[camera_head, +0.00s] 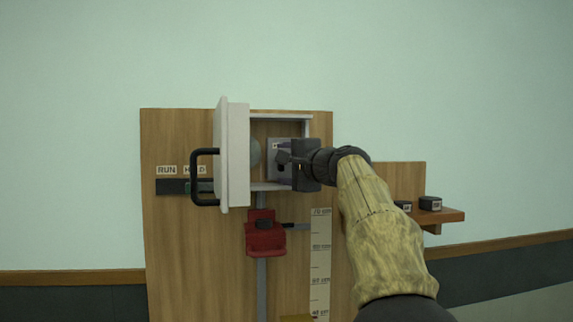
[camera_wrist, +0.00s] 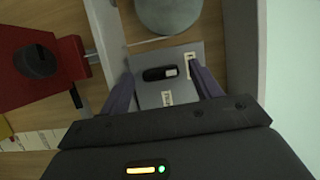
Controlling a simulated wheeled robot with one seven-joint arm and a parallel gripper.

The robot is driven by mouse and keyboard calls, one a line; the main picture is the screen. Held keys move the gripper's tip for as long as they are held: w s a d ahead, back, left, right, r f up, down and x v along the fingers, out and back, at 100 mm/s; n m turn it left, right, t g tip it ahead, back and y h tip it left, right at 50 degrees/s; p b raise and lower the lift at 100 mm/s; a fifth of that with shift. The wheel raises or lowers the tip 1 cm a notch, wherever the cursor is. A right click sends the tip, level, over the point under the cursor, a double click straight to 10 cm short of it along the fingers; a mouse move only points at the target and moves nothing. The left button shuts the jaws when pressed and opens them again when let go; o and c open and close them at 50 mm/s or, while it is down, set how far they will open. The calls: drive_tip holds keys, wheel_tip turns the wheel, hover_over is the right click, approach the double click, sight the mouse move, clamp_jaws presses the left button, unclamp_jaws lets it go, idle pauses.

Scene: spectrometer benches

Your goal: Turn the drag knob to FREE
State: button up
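A small black knob (camera_wrist: 158,73) with a white end sits on a grey plate (camera_wrist: 148,98) inside an open box. Its long side lies across the wrist view, white end to the right, toward one of two small labels (camera_wrist: 190,66); the other label (camera_wrist: 167,98) is below it. I cannot read either. My gripper (camera_wrist: 162,76) is open, its two dark fingers on either side of the knob with gaps between. In the head view my gripper (camera_head: 290,160) reaches into the box from the right and hides the knob and most of the plate (camera_head: 275,146).
The box's white door (camera_head: 238,155) stands open at left, with a black handle (camera_head: 204,178). A grey rounded part (camera_wrist: 168,12) is close by the plate. Below the box, a red carriage (camera_head: 266,240) sits on a rail beside a scale (camera_head: 320,260). A shelf (camera_head: 450,215) is at right.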

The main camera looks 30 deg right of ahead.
drive_tip(key=shift+s, duration=0.1)
drive_tip(key=s+d+b, duration=0.2)
drive_tip(key=s+b, duration=0.6)
drive_tip(key=s, duration=0.9)
